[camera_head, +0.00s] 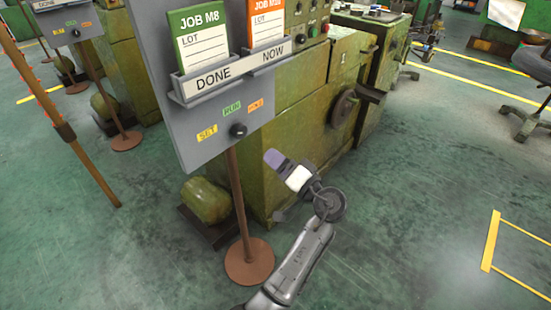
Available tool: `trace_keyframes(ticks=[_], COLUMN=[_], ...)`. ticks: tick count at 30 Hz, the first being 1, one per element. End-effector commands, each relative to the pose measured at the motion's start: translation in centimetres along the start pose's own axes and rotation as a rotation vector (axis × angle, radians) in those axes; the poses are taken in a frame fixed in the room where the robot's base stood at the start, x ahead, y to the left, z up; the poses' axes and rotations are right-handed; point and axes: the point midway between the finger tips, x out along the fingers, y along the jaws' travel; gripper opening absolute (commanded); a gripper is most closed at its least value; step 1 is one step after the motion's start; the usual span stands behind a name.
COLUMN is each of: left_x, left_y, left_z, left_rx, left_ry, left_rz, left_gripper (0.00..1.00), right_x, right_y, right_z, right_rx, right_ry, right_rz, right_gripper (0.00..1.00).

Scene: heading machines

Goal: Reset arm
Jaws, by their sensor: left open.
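My left gripper (290,187) is low in front of the green machine, at the end of my grey arm that rises from the bottom edge. It is open, with a white part and a purple part at its end. I see nothing held between its fingers. It appears to the right of the stand's brown post. My right gripper is not in view.
The grey board (172,75) holds a green JOB M8 card (203,38) over DONE and an orange card (266,24) over NOW. Its brown round base (249,262) stands near my arm. The green machine (318,105) is behind.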

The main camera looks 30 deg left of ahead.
Motion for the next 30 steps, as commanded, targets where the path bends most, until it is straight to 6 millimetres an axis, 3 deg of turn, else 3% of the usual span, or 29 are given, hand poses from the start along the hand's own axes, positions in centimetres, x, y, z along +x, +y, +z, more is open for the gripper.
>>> trace_keyframes(ticks=[13, 16, 23, 30], left_x=[0.0, 0.0, -0.7, -3.0], left_y=[0.0, 0.9, 3.0, 0.7], left_z=[0.1, 0.4, 0.6, -0.9], left_rx=[0.007, 0.006, -0.146, -0.411], left_ry=[-0.005, -0.023, -0.084, -0.026], left_rz=[0.000, 0.055, 0.434, 0.914], left_gripper=[0.72, 0.72, 0.72, 0.72], right_x=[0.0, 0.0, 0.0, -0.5], right_y=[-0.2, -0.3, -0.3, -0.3], right_z=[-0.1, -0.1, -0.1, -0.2], right_rx=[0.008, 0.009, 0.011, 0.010], right_ry=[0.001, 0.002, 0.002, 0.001], right_rz=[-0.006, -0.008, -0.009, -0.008], right_gripper=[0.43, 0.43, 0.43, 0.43])
